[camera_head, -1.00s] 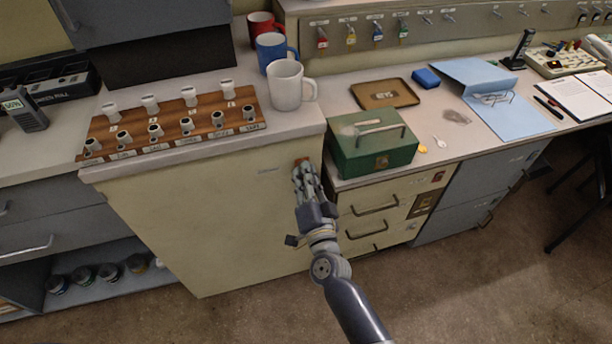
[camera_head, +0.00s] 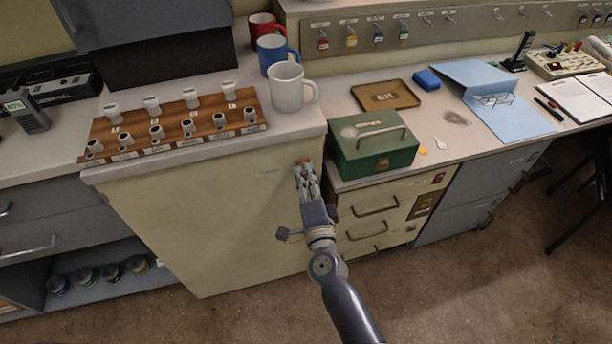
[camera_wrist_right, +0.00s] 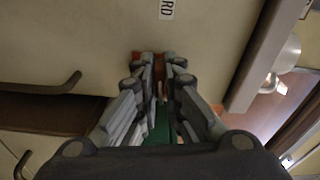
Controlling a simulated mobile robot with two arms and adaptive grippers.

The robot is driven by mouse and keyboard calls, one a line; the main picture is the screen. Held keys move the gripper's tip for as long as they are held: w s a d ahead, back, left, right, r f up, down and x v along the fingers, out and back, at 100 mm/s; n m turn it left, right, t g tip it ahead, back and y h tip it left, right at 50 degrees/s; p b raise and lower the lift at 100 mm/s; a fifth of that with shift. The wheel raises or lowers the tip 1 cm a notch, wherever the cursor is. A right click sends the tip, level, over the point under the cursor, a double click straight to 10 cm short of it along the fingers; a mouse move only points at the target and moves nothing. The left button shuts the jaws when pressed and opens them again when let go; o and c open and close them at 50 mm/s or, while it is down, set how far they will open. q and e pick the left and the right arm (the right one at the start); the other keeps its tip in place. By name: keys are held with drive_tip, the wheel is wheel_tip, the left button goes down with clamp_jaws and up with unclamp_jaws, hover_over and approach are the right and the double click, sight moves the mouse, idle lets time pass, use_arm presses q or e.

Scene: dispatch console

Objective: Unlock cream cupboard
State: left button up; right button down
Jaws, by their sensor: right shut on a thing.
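The cream cupboard (camera_head: 210,225) stands under the counter, its front shut. A small red-brown piece (camera_head: 302,162) sits near the upper right edge of its front; it also shows in the right wrist view (camera_wrist_right: 160,58). My right gripper (camera_head: 303,170) is at this piece, its fingers close together. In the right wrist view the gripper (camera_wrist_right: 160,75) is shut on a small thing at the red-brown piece. The fingers hide most of it, and I cannot tell whether it is a key in a lock. My left gripper is not in view.
A green cash box (camera_head: 373,145) stands right of the cupboard, close to my right gripper. Several tagged keys hang on the back rail (camera_head: 365,35). A white mug (camera_head: 288,88) and a wooden rack (camera_head: 175,130) are on the counter.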

drive_tip(key=shift+w+r, duration=0.15)
drive_tip(key=shift+r, duration=0.2)
drive_tip(key=m, duration=0.3)
drive_tip(key=shift+a, duration=0.15)
drive_tip(key=c, duration=1.9)
unclamp_jaws()
drive_tip(key=shift+o, duration=1.3)
drive_tip(key=shift+w+f, duration=0.15)
